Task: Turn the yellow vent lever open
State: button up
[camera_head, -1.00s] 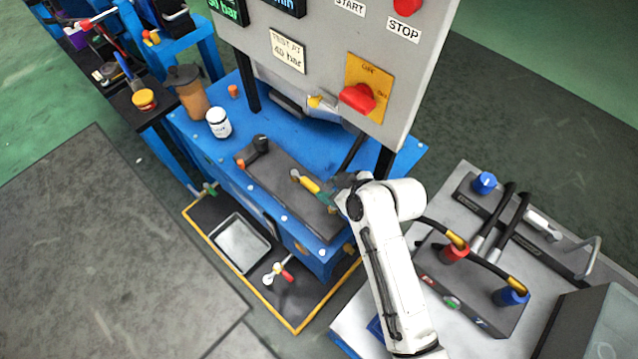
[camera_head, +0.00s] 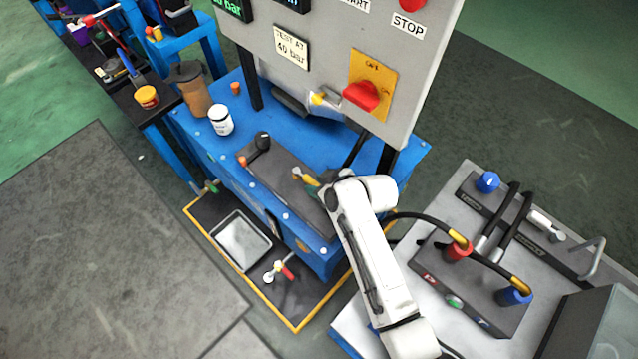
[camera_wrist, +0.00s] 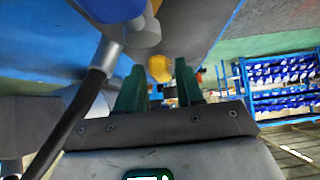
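The yellow vent lever (camera_head: 304,178) is on the dark block (camera_head: 278,172) on the blue bench, its right end hidden behind my gripper. In the wrist view a rounded yellow end (camera_wrist: 159,68), likely this lever, shows between and just beyond the green fingertips. My gripper (camera_wrist: 158,84) is open, with a gap between its two green fingers and no visible contact on the yellow part. In the head view my gripper (camera_head: 326,181) is mostly hidden by my white arm.
A grey control panel (camera_head: 330,45) with a red knob (camera_head: 361,96) stands behind the block. A white jar (camera_head: 220,121) and a brown jug (camera_head: 192,88) are on the bench's left. A grey hose table (camera_head: 440,225) lies right. A tray (camera_head: 242,240) sits below in front.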

grip_shut()
